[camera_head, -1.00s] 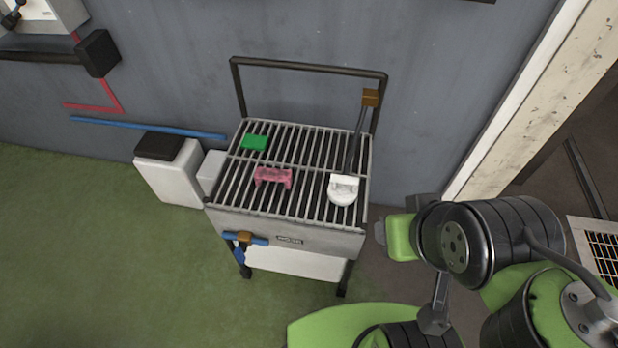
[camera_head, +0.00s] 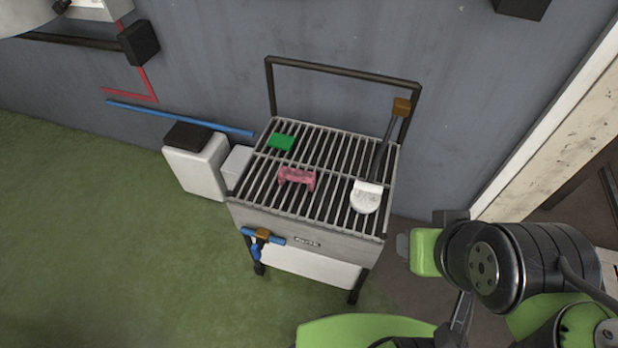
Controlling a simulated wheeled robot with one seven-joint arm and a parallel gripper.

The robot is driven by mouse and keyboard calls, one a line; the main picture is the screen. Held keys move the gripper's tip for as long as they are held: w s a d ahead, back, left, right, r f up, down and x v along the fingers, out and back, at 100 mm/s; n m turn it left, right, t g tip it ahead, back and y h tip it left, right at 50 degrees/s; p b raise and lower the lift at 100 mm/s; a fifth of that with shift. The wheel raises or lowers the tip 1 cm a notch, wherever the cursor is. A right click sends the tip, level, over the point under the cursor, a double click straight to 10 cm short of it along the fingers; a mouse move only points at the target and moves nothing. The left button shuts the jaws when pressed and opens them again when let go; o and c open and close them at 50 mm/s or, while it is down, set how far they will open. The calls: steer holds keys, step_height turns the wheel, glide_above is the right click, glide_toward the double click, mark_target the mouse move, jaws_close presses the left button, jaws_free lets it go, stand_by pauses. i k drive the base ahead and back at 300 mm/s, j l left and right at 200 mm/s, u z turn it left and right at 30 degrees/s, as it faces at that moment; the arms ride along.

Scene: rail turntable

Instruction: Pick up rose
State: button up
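A small rose-pink bracket-shaped piece (camera_head: 297,178) lies on the slatted top of a grey metal cart (camera_head: 290,216), near the middle. No flower shows, so the pink piece is the only rose-coloured thing in view. My arm is at the lower right, in green and black, apart from the cart and to its right. The fingers of my gripper cannot be made out.
A green block (camera_head: 281,142) and a white-headed tool (camera_head: 366,197) with a dark handle lie on the slats beside the pink piece. A black rail frame (camera_head: 340,75) rises behind. A white bin (camera_head: 195,165) stands left. Green floor at the left front is free.

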mark_target(365, 198)
steer(key=i+j+u, duration=0.1)
steer(key=u, duration=0.25)
steer(key=i+j+u, duration=0.15)
steer(key=u, duration=0.25)
steer(key=i+j+u, duration=0.15)
steer(key=u, duration=0.2)
